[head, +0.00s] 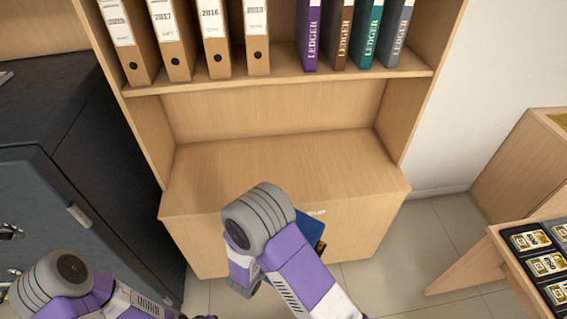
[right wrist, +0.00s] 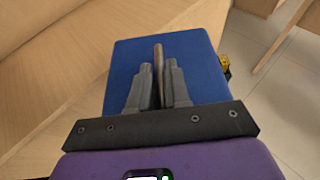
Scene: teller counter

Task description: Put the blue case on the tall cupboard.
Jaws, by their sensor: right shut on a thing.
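The blue case (head: 311,226) shows only in part in the head view, behind my right forearm and in front of the wooden cupboard. In the right wrist view its flat blue side (right wrist: 205,70) fills the middle. My right gripper (right wrist: 159,80) is shut on the case's thin brownish handle, which stands between the two grey fingers. The tall wooden cupboard (head: 270,165) has a closed lower part with a bare, flat top and an open shelf above. My left arm shows at the lower left of the head view; its gripper is out of view.
The shelf above holds several binders (head: 210,40) and ledgers (head: 340,35). A dark metal cabinet (head: 90,150) stands close on the left. On the right are a wooden unit (head: 520,160) and a tray (head: 525,270) with boxed items. Tiled floor (head: 400,250) lies between.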

